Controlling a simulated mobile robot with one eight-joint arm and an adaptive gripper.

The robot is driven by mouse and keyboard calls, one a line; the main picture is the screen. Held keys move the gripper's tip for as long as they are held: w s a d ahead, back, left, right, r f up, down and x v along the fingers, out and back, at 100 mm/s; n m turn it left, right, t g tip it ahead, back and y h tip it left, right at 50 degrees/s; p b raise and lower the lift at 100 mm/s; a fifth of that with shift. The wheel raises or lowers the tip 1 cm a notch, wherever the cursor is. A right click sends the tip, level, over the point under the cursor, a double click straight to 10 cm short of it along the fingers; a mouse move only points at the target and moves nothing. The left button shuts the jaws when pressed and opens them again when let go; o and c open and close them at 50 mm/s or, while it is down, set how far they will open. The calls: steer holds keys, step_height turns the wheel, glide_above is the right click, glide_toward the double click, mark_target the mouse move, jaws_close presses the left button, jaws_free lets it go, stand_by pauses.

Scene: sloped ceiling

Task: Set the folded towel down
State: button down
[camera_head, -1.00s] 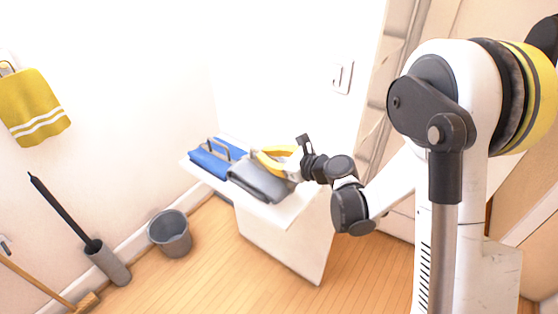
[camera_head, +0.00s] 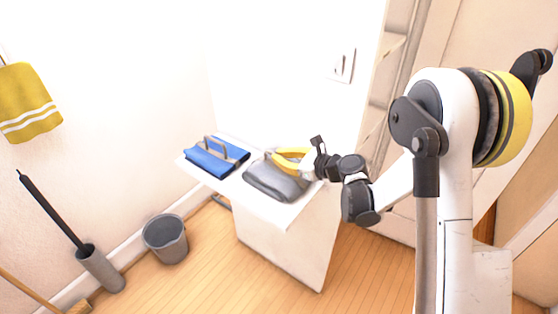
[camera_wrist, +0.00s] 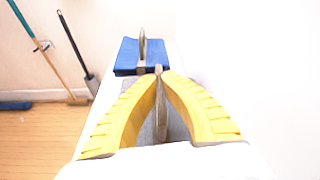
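My gripper (camera_head: 274,158) has yellow fingers, and their tips come together on the upright grey loop of the grey folded towel (camera_head: 277,184). The wrist view shows this loop (camera_wrist: 162,112) standing between the fingers (camera_wrist: 159,74), with the grey cloth partly hidden below them. The grey towel is at the right part of the white surface (camera_head: 258,208); I cannot tell whether it touches the top or hangs just above it. A blue folded towel (camera_head: 212,163) with a similar grey loop lies to its left, and it shows beyond my fingertips in the wrist view (camera_wrist: 128,58).
A wall stands close behind the white surface. A grey bucket (camera_head: 166,240), a black-handled brush in a grey holder (camera_head: 100,268) and a wooden-handled broom (camera_head: 28,291) stand at left. A yellow towel (camera_head: 27,105) hangs on the wall. A bare strip lies between the two folded towels.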

steer(key=c, duration=2.1)
jaws_free()
steer(key=shift+f, duration=0.1)
steer(key=o, duration=0.5)
steer(key=shift+r, duration=0.2)
